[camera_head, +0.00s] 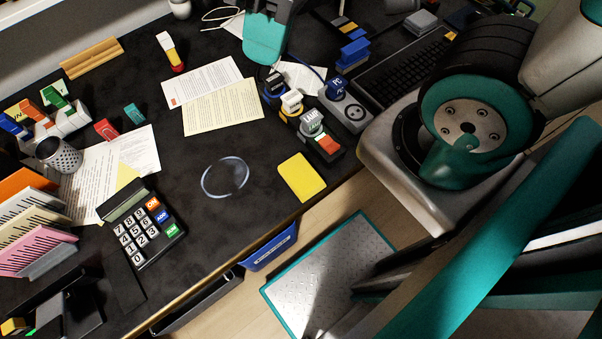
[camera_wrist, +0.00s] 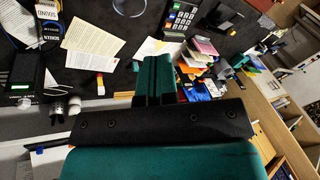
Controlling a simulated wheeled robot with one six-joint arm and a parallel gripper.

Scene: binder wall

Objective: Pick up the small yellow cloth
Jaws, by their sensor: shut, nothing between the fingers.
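The small yellow cloth (camera_head: 302,177) lies flat on the dark desk near its front edge, in the middle of the head view. It looks like a thick rounded rectangle. I do not see it in the wrist view. My gripper (camera_wrist: 155,60) shows in the wrist view as two teal fingers pressed together, with nothing between them. The fingers hang over the desk near papers and a calculator, apart from the cloth. A teal and grey part at the top of the head view looks like my gripper, but I cannot be sure.
Papers (camera_head: 222,106) lie behind. A blue bin (camera_head: 270,249) hangs below the desk edge. The desk around the cloth's left side is clear.

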